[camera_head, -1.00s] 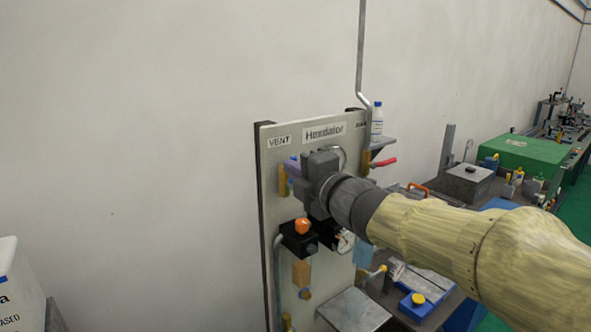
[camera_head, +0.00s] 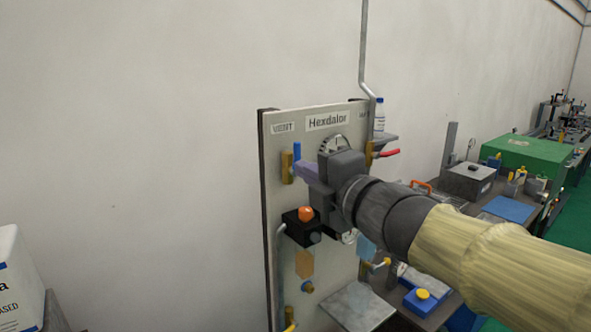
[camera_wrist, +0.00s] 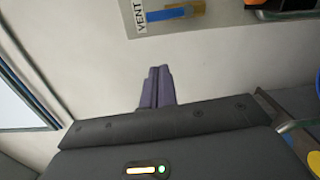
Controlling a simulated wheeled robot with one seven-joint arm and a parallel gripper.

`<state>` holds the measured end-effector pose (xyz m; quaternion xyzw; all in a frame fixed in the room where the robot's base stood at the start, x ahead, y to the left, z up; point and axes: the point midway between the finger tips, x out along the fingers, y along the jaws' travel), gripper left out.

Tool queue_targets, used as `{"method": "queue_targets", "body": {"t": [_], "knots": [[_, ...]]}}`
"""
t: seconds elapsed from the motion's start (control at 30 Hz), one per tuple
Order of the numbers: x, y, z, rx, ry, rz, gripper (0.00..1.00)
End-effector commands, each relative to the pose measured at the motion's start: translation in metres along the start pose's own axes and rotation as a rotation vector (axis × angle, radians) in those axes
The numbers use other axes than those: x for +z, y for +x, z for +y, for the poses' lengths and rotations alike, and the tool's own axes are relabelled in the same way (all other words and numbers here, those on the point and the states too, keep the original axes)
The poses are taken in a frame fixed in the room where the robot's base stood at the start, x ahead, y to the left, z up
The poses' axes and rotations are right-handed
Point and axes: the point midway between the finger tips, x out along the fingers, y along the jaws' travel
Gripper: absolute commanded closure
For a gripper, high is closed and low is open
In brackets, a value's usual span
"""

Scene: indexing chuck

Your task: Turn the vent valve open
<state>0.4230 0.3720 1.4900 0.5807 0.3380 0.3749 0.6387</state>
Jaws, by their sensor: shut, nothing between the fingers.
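The vent valve is at the upper left of the panel, below a VENT label (camera_head: 283,128). It has a brass body (camera_head: 287,168) and a blue handle (camera_head: 297,151). The handle stands upright in the head view, roughly in line with the body. In the wrist view the blue handle (camera_wrist: 162,15) and brass body (camera_wrist: 190,12) lie side by side at the top. My gripper (camera_head: 299,168) is shut and empty, its purple fingers just right of the valve in the head view. In the wrist view the fingertips (camera_wrist: 158,70) are together, apart from the handle. The fingers partly cover the handle's lower end in the head view.
The panel (camera_head: 275,215) also carries a black block with an orange knob (camera_head: 305,213), a gauge (camera_head: 334,145) partly behind my gripper, and a red-handled valve (camera_head: 388,153). A cluttered bench stands to the right. The wall left of the panel is bare.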

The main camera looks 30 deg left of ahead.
Motion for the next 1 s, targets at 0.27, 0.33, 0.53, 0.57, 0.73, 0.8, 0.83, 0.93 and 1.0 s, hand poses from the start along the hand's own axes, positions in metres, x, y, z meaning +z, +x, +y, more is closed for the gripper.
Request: {"method": "queue_targets", "body": {"t": [0.27, 0.33, 0.53, 0.57, 0.73, 0.8, 0.83, 0.93, 1.0], "knots": [[-0.001, -0.028, 0.0, 0.0, 0.0, 0.002, 1.0], [-0.001, -0.029, 0.0, 0.0, 0.0, 0.003, 1.0], [-0.001, -0.029, 0.0, 0.0, 0.0, 0.002, 1.0], [-0.001, -0.029, 0.0, 0.0, 0.0, 0.002, 1.0], [0.0, -0.029, -0.001, -0.001, 0.004, -0.001, 1.0], [0.006, -0.03, -0.005, -0.01, 0.025, -0.019, 1.0], [0.01, -0.03, -0.009, -0.018, 0.041, -0.033, 1.0], [0.035, -0.037, -0.031, -0.058, 0.14, -0.118, 1.0], [0.059, -0.046, -0.056, -0.099, 0.246, -0.21, 1.0]]}}
